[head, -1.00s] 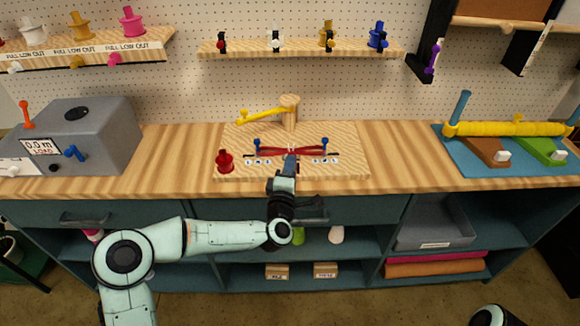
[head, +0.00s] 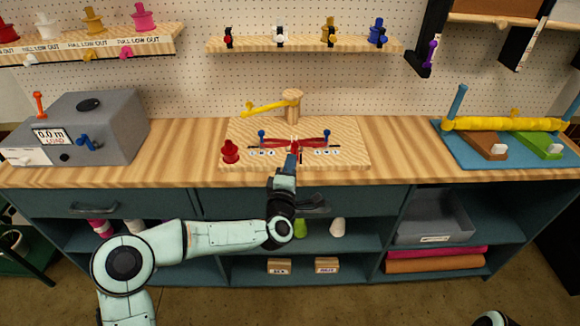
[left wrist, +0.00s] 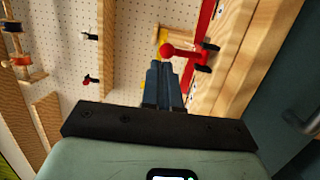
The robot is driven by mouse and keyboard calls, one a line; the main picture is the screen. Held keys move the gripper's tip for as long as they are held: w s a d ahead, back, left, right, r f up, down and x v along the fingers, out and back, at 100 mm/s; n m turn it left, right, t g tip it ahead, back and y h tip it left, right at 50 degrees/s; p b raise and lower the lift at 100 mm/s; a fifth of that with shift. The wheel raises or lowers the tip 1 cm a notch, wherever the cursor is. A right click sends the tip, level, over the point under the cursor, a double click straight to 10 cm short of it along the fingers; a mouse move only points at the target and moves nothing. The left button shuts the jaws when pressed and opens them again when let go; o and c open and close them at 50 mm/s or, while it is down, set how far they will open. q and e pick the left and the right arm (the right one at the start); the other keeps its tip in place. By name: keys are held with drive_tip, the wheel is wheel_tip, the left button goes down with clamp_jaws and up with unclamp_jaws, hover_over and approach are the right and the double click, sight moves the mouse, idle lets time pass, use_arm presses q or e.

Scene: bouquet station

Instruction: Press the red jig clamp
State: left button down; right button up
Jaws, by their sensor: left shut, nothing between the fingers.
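The wooden jig board (head: 345,158) lies on the bench, with red ribbon (head: 315,143) across its middle between two blue-topped pegs. The red jig clamp (left wrist: 168,50) shows in the left wrist view as a round red knob on a red bar, just beyond my fingertips. In the head view it is small and hard to separate from the red ribbon. My left gripper (head: 291,160) is shut and empty at the board's front middle; its fingers (left wrist: 164,72) point at the knob. Whether they touch it I cannot tell. My right gripper is not in view.
A red spool (head: 230,151) stands on the board's left front, and a yellow arm on a wooden post (head: 291,103) stands at its back. A grey load box (head: 100,125) is at left and a blue stand (head: 470,155) at right.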

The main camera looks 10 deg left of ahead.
use_arm(q)
drive_tip(key=s+b, duration=0.1)
drive_tip(key=s, duration=0.8)
drive_tip(key=shift+s+d, duration=0.3)
drive_tip(key=shift+d, duration=0.1)
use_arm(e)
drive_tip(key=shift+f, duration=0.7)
use_arm(q)
drive_tip(key=shift+f, duration=0.1)
